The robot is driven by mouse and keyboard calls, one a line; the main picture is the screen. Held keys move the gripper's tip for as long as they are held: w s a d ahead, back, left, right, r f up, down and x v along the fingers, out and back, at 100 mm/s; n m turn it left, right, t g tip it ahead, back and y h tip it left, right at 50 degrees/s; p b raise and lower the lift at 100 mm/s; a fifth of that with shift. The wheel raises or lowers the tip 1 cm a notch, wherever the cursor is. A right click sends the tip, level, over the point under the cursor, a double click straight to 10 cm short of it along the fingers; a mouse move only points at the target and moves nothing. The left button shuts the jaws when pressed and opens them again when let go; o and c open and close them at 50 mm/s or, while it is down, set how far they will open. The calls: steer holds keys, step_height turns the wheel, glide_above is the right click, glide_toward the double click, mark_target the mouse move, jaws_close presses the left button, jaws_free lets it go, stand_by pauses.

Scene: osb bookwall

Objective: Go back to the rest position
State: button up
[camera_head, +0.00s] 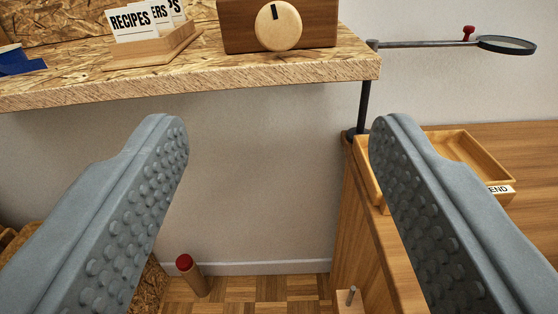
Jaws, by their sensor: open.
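My gripper (279,130) is open. Its two grey fingers with bumpy inner pads reach in from the lower left and lower right. Nothing is between them but a view of the wall and the floor below. The fingers are apart from the OSB shelf (200,84), which shows beyond and above them. The right finger covers part of a wooden tray (473,152).
On the shelf are a wooden card box (150,52) with a RECIPES card, a brown box (232,28) with a round knob (279,26), and a blue item (20,62). A magnifier (507,45) juts out at right. A red-topped cylinder (192,275) stands on the floor.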

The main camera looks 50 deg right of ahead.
steer(key=s+a+r+n+t+y, duration=0.2)
steer(key=a+r+n+t+y, duration=0.15)
steer(key=a, duration=0.45)
steer(key=s+a+r+n+t+y, duration=0.25)
steer(key=a+r+y, duration=0.2)
steer(key=a, duration=0.35)
steer(key=s+a+f+n+y, duration=0.1)
steer(key=s+a+n+y, duration=0.3)
steer(key=s+a, duration=0.5)
steer(key=shift+s+f+n+y, duration=0.4)
steer(key=shift+s+y, duration=0.2)
steer(key=shift+y, duration=0.3)
